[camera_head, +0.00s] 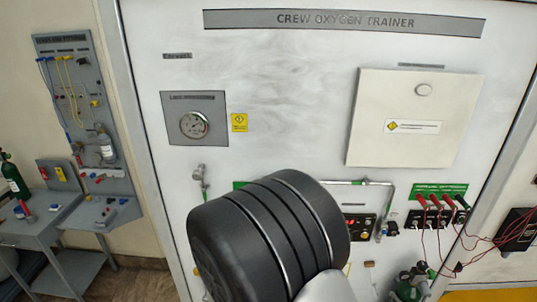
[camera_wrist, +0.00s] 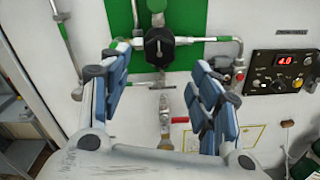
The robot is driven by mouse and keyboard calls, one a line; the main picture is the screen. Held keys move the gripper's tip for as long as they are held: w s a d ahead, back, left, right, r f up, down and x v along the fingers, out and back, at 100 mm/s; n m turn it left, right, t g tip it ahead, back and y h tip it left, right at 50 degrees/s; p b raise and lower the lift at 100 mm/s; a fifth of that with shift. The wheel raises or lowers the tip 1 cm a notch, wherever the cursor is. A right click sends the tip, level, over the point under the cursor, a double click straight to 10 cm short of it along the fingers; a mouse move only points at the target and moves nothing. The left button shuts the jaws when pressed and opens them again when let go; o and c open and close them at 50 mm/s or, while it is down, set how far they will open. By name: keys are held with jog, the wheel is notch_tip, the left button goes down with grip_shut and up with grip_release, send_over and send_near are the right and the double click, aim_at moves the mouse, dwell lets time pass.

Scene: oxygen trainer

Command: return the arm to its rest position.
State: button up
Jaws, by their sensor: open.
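My gripper (camera_wrist: 160,105) is open and empty in the wrist view, with its blue-padded fingers spread apart. Between and beyond the fingers is the panel with a black valve knob (camera_wrist: 159,46) on a green strip, and a metal lever (camera_wrist: 165,125) below it. No finger can be seen touching either. In the head view my own dark arm links cover the lower middle of the panel and hide my gripper.
The white trainer panel (camera_head: 280,90) holds a gauge (camera_head: 193,124), a closed cover (camera_head: 385,145) and a row of plugged leads (camera_head: 435,203). A display box (camera_wrist: 283,71) is right of my gripper. A grey bench (camera_head: 40,226) stands at left. Green cylinders (camera_head: 408,287) stand low right.

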jog(key=s+d+f+m+g+b, duration=0.4)
jog(key=s+d+m+g+b, duration=0.2)
jog(key=s+m, duration=0.6)
jog(key=s+d+f+m+g+b, duration=0.3)
jog(key=s+d+m+g+b, duration=0.4)
jog(key=m, duration=1.3)
jog(key=s+d+b, duration=0.2)
jog(key=s+d, duration=0.2)
jog(key=s, duration=0.2)
jog(key=shift+s+f+y, duration=0.2)
jog(key=shift+f+y, duration=0.1)
jog(key=shift+f, duration=0.05)
